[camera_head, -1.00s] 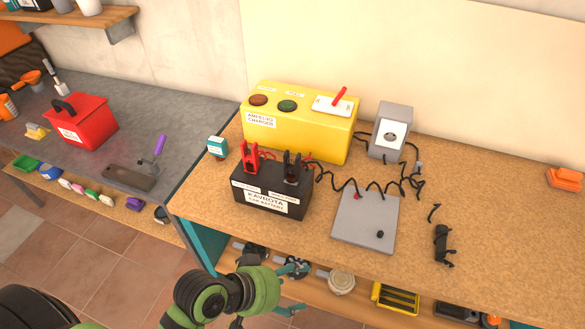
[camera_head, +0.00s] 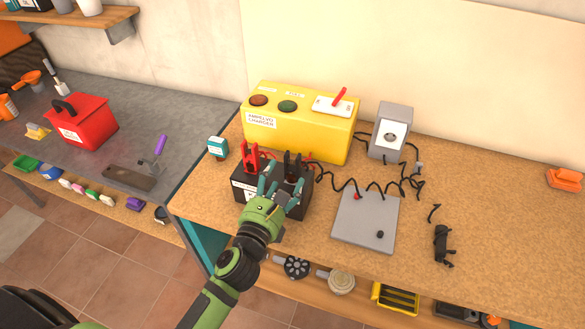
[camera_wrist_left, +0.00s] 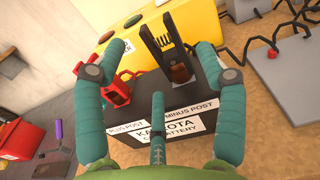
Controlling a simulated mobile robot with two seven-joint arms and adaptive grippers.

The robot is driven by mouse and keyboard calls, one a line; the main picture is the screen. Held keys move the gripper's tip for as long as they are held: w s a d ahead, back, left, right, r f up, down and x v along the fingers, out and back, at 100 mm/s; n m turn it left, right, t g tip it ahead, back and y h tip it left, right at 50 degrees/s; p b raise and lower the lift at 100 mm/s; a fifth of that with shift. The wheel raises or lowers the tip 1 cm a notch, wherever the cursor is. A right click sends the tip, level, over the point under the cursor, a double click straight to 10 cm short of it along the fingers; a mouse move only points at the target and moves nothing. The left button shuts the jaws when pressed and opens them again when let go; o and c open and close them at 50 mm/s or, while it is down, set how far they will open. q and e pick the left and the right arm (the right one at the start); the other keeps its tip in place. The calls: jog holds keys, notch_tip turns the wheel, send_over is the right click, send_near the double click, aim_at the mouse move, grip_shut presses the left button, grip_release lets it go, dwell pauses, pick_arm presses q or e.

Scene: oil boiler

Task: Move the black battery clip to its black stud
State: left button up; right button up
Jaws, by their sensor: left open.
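The black battery clip (camera_head: 292,160) stands upright at the right of the black car battery (camera_head: 240,187), on the side labelled minus post. It also shows in the left wrist view (camera_wrist_left: 166,50), ahead of my fingers. The black stud (camera_head: 380,234) is a small knob near the front right of the grey plate (camera_head: 362,222). My left gripper (camera_head: 283,186) is open and empty over the battery's front; in the left wrist view its fingers (camera_wrist_left: 160,62) spread to either side of the clip, apart from it. It hides part of the battery. My right gripper is not in view.
A red clip (camera_head: 250,155) stands at the battery's left, and a red stud (camera_head: 356,196) on the plate's far side. Behind are the yellow charger (camera_head: 300,135) and a grey box (camera_head: 391,130) with coiled black cables. A black object (camera_head: 442,244) lies to the right.

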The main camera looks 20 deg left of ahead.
aim_at(288, 165)
pick_arm(q)
jog(key=w+p, duration=0.1)
jog(key=w, duration=0.4)
jog(key=shift+w+r+p, duration=0.15)
jog(key=shift+w+p, duration=0.15)
jog(key=shift+w, duration=0.5)
jog(key=shift+s, duration=0.1)
jog(key=c, duration=1.3)
